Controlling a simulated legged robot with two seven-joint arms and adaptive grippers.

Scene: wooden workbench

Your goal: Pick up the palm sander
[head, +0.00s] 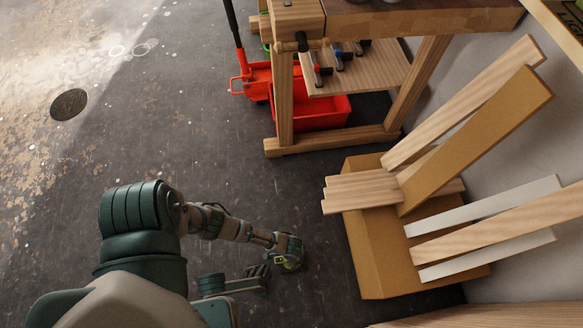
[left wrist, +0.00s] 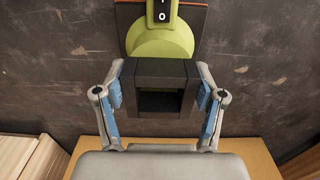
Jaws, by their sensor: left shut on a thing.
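The palm sander (left wrist: 160,45) is yellow-green with a black switch marked I and O and a black, box-shaped hollow part facing the wrist camera. In the head view it is a small yellow-green patch (head: 291,263) at the end of my left arm, mostly hidden by the hand. My left gripper (left wrist: 160,92) is shut on the sander, with its blue-padded fingers on either side of the black part. In the head view my left gripper (head: 287,250) is over the dark floor. I cannot tell whether the sander touches the floor.
A cardboard box (head: 375,255) with wooden boards stands right of the left gripper. More boards (head: 465,115) lean on the wall. A wooden workbench (head: 285,110) with a red bin (head: 325,112) beneath is at the back. The floor (head: 215,160) behind the arm is clear.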

